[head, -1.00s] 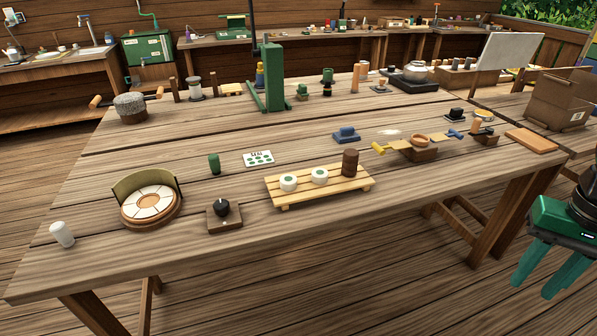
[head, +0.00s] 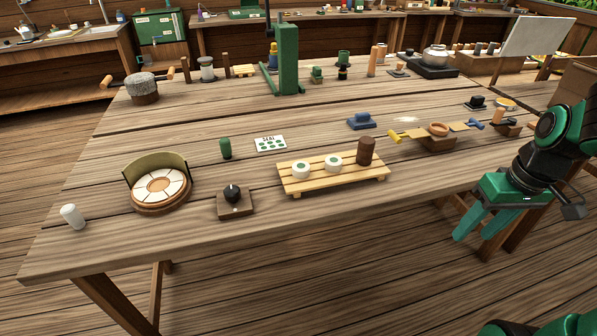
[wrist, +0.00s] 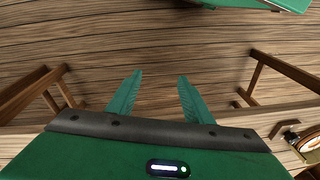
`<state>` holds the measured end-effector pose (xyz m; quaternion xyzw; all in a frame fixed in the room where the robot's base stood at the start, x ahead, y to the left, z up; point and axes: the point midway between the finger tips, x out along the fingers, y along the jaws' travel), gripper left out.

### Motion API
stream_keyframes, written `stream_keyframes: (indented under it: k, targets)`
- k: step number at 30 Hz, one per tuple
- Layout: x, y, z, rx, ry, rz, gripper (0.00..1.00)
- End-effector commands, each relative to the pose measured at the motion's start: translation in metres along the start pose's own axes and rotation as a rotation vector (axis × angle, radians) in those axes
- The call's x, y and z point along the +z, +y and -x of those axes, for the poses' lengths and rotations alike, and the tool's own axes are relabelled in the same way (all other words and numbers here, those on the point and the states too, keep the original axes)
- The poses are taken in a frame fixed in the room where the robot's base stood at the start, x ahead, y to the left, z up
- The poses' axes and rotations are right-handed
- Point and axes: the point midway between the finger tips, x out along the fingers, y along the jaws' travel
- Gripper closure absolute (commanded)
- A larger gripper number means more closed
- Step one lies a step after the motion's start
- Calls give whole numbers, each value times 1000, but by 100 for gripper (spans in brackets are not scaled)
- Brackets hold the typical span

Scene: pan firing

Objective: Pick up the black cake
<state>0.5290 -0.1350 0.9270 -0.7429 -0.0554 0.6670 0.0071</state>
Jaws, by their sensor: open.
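No thing is plainly marked as the black cake. A dark brown upright cylinder (head: 366,151) stands at the right end of a slatted wooden rack (head: 312,186). Two round white cakes with green tops, a left one (head: 301,169) and a right one (head: 333,162), sit on the same rack. A small black round piece (head: 232,192) sits on a wooden block (head: 235,207) left of the rack. My gripper (head: 478,232) is open and empty, right of the rack and off the table's front edge. Its spread fingers (wrist: 160,76) show only floor between them in the wrist view.
A round dial-like stand (head: 160,190), a white cylinder (head: 72,216), a green cylinder (head: 225,148) and a card (head: 270,144) stand on the table's left. A tall green press (head: 288,60) stands farther back.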

Motion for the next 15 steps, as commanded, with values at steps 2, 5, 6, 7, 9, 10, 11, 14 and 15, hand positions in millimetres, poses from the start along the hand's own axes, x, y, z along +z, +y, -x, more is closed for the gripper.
stream_keyframes:
  k: [2, 5, 6, 7, 9, 10, 11, 14, 15]
  targets:
    - [-27, -18, -23, -61, 31, 157, 54]
    - [-59, -46, -47, -145, 100, 344, 54]
    - [-71, -59, -56, -181, 133, 412, 54]
    - [-80, -68, -62, -208, 161, 461, 54]
    - [-99, -93, -74, -275, 232, 567, 54]
    - [-106, -103, -79, -303, 265, 608, 54]
    - [-114, -114, -83, -330, 300, 646, 54]
    - [-137, -146, -90, -414, 425, 748, 54]
    - [-146, -158, -92, -443, 477, 779, 54]
